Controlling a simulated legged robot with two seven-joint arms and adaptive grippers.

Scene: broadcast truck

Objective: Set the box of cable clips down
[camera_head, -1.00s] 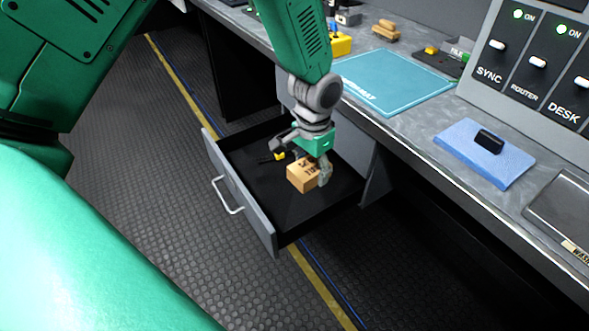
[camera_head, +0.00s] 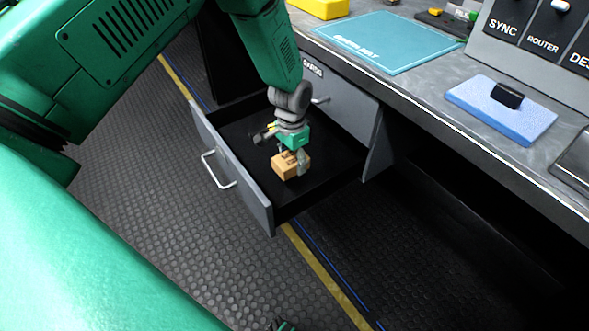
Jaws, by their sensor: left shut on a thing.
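The box of cable clips is a small tan cardboard box (camera_head: 288,168) in the head view. It is inside or just above the open drawer (camera_head: 262,205), whose floor is black. My left gripper (camera_head: 291,157) comes down from above and is shut on the box, with its fingers on the box's sides. I cannot tell whether the box's underside touches the drawer floor.
The drawer's grey front with a handle (camera_head: 219,170) faces left. A teal mat (camera_head: 375,42) and a blue pad with a black block (camera_head: 500,107) lie on the bench above right. Bare drawer floor surrounds the box.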

